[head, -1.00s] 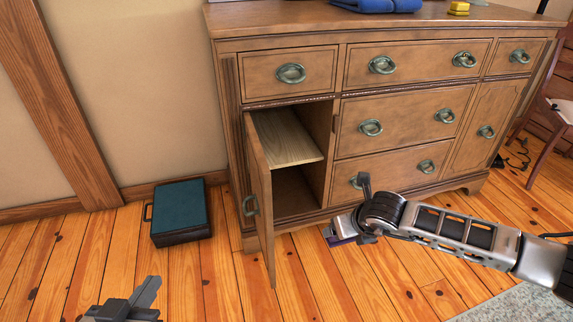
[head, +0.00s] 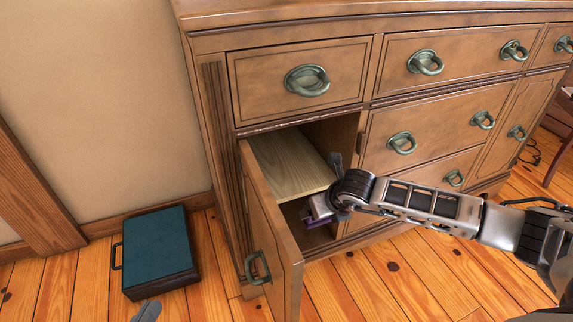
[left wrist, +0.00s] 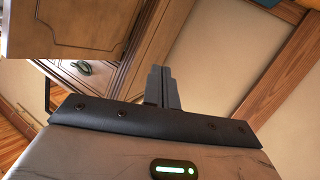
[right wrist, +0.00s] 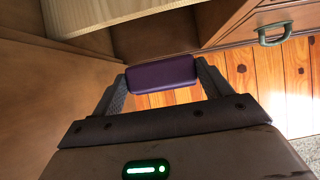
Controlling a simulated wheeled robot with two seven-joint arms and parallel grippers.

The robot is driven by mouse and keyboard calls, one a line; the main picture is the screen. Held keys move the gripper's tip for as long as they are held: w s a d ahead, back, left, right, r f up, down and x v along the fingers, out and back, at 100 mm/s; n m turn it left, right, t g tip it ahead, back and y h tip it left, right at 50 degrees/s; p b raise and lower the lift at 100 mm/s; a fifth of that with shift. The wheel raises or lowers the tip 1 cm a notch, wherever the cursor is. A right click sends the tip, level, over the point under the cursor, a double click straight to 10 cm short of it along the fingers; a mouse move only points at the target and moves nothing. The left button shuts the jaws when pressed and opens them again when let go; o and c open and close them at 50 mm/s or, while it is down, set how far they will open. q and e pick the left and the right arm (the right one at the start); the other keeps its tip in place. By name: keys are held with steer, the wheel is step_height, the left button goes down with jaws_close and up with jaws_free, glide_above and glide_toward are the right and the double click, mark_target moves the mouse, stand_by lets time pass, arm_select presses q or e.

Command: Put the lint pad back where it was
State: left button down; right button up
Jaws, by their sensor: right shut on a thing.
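The lint pad is a small purple block (right wrist: 162,74), held between the two fingers of my right gripper (right wrist: 165,85) in the right wrist view. In the head view the pad (head: 322,222) shows just below my right gripper (head: 316,208), at the opening of the dresser's left compartment, below the level of its pale shelf (head: 288,165). The compartment's hinged door (head: 268,225) stands open. My left gripper (left wrist: 162,85) shows its fingers together and empty in the left wrist view. Only a tip of it shows at the bottom of the head view.
The wooden dresser (head: 300,40) has closed drawers right of the compartment. A dark teal case (head: 158,250) lies on the plank floor left of the open door. The shelf looks bare where visible; the compartment's lower part is partly hidden by the door and my right arm.

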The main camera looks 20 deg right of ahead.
steer(key=w+b, duration=0.1)
steer(key=w, duration=0.5)
steer(key=w+b, duration=0.2)
steer(key=w, duration=0.4)
steer(key=shift+d, duration=0.2)
steer(key=shift+w+b, duration=0.35)
steer(key=shift+w, duration=0.2)
steer(key=w+b, duration=0.1)
steer(key=w, duration=0.2)
steer(key=shift+w+d+b, duration=0.1)
steer(key=shift+w+b, duration=0.05)
steer(key=shift+b, duration=0.15)
steer(key=shift+w+f+b, duration=0.15)
steer(key=shift+f+b, duration=0.15)
steer(key=shift+b, duration=0.05)
steer(key=shift+f, duration=0.1)
steer(key=o, duration=0.9)
arm_select(q)
steer(key=shift+d+r+n+t+h, duration=0.8)
steer(key=shift+r+n+h, duration=0.2)
steer(key=shift+r+h, duration=0.1)
